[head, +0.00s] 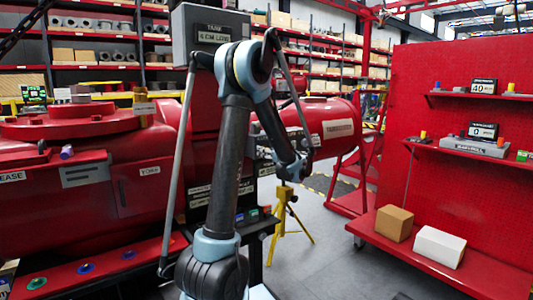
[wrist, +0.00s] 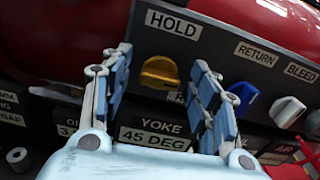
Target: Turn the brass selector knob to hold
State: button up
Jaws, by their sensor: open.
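The brass selector knob (wrist: 160,72) shows in the wrist view as a golden yellow knob on a dark panel. Its grip bar lies roughly crosswise, and I cannot tell which mark it points to. A HOLD label (wrist: 174,27) is above it; another label below it is partly covered by the right finger. My gripper (wrist: 161,61) is open and empty, with one finger to the left of the knob and one to the right. No contact with the knob shows. In the head view my gripper (head: 294,168) is small beside the dark panel, and the knob cannot be made out.
A blue knob (wrist: 242,95) and a white knob (wrist: 288,110) sit right of the brass one, close to my right finger. A YOKE 45 DEG plate (wrist: 157,137) is below. In the head view, a yellow stand (head: 284,215) and red shelving (head: 465,170) are to the right.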

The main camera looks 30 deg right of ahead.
jog(key=c, duration=1.1)
jog(key=shift+o, duration=0.2)
jog(key=shift+n, duration=0.3)
jog(key=shift+s+a+f+n, duration=0.1)
jog(key=shift+n, duration=2.55)
jog(key=shift+w+a+f+n, duration=0.1)
jog(key=shift+n, duration=2.5)
jog(key=shift+s+a+f+n, duration=0.1)
jog(key=shift+n, duration=2.55)
